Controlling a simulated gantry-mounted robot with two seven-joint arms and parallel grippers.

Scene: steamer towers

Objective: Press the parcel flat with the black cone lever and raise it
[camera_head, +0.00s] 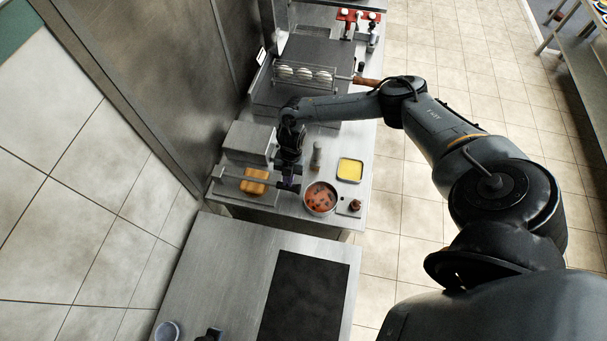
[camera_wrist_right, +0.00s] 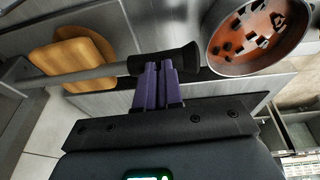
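The parcel (camera_head: 254,182) is a golden-brown block on the metal press at the left of the counter; it also shows in the right wrist view (camera_wrist_right: 62,62). A grey lever bar (camera_head: 230,178) runs across above it, ending in the black cone (camera_wrist_right: 180,62). My right gripper (camera_wrist_right: 158,68) has its purple fingers together, with the tips at the cone's near side. The fingers do not appear to wrap around the cone; whether they touch it is hard to tell. In the head view my right gripper (camera_head: 289,183) partly hides the lever end. My left gripper is not visible.
A pot of red stew (camera_head: 320,198) stands right of the cone, near a yellow tray (camera_head: 350,169) and a shaker (camera_head: 317,155). A grey block (camera_head: 250,142) stands behind the press. A dark plate (camera_head: 305,298) lies on the near counter.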

